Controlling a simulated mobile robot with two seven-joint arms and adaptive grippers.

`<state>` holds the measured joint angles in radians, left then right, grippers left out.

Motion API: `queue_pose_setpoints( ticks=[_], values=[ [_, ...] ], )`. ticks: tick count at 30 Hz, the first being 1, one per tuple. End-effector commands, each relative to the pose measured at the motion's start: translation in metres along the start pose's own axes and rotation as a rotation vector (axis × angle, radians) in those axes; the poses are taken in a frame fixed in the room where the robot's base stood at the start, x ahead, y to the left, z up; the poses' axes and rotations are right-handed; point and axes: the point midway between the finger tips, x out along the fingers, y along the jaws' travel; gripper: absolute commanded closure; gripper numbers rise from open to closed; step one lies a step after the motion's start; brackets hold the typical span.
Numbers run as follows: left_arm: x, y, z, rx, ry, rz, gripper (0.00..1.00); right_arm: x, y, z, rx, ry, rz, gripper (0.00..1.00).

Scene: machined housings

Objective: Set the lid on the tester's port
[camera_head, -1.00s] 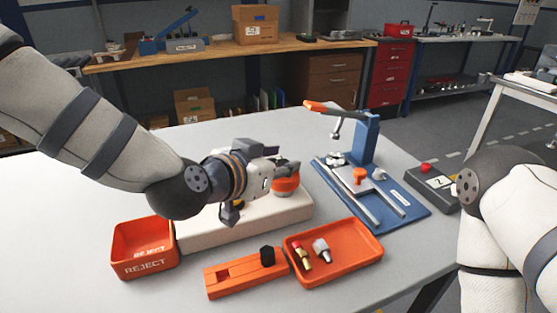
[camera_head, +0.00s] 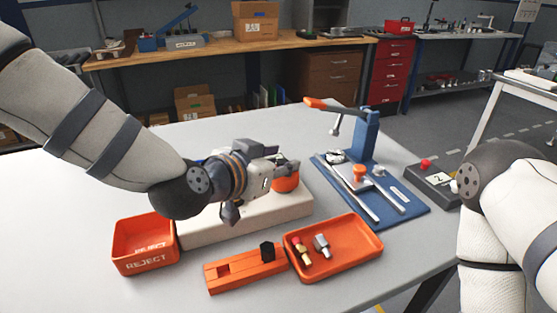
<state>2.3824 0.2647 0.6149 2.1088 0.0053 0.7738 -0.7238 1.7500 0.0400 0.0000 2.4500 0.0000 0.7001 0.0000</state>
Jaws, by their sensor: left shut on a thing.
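My left gripper (camera_head: 276,174) reaches in from the left over a long cream block (camera_head: 235,222). It is shut on a rounded orange part (camera_head: 286,184), which looks like the lid, at the block's far right end. The fingers partly cover this part, and I cannot tell whether it touches the block. The tester appears to be the blue fixture (camera_head: 405,212) to the right, with an orange-handled lever (camera_head: 322,104), rails and an orange knob (camera_head: 359,173) on its plate. I cannot make out its port clearly. My right gripper is out of view; only that arm shows at the right.
An orange REJECT bin (camera_head: 146,262) stands at front left. An orange block with a black knob (camera_head: 240,272) and an orange tray (camera_head: 352,262) with small fittings lie in front. A dark box with a red button (camera_head: 428,180) sits right of the fixture.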

Motion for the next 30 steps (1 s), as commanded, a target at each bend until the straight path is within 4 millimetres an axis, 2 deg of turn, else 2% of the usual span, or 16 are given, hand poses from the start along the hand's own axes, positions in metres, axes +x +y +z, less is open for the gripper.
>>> queue_pose_setpoints(
  ticks=[30],
  values=[
    [0.0030, 0.0003, 0.0066, 0.000, 0.001, 0.000, 0.92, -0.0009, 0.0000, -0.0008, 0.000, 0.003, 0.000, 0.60]
  ],
)
